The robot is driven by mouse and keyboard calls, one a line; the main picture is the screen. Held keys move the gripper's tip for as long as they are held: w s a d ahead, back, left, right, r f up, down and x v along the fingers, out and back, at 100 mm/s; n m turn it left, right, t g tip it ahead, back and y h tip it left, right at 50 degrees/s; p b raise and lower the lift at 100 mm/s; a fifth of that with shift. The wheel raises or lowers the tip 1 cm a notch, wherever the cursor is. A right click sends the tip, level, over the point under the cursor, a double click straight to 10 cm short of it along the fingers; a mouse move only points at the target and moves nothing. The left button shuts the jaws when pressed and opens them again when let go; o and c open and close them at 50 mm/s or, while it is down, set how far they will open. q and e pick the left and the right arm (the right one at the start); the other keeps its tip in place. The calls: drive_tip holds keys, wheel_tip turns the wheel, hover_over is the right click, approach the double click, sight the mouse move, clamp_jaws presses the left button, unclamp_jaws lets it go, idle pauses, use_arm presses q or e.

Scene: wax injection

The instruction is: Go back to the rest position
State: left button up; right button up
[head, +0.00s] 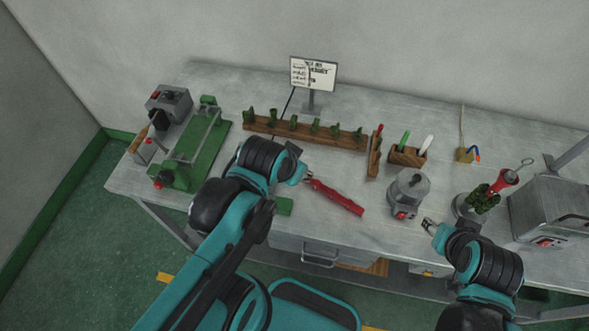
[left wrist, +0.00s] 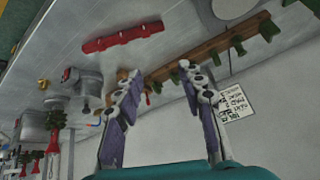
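In that view the red tool (left wrist: 122,37) lies on the table apart from the fingers. My right gripper (head: 430,226) is low over the table's right part, near a small grey pot with a red switch (head: 408,195). Its fingers are too small to read, and no object shows in it.
A green clamp device (head: 195,150) stands left. A wooden rack with green pieces (head: 300,131) runs along the back, near a sign (head: 313,74). A pen block (head: 407,157), a red-handled tool (head: 503,181) and a metal box (head: 550,210) stand right.

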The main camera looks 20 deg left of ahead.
use_arm(q)
drive_tip(key=shift+s+a+n+t, duration=0.1)
drive_tip(key=shift+s+n+t, duration=0.35)
drive_tip(key=shift+n, duration=0.75)
drive_tip(key=shift+f, duration=0.1)
wheel_tip(320, 180, down, 5)
drive_tip(key=b, duration=0.4)
drive_tip(key=shift+b, duration=0.4)
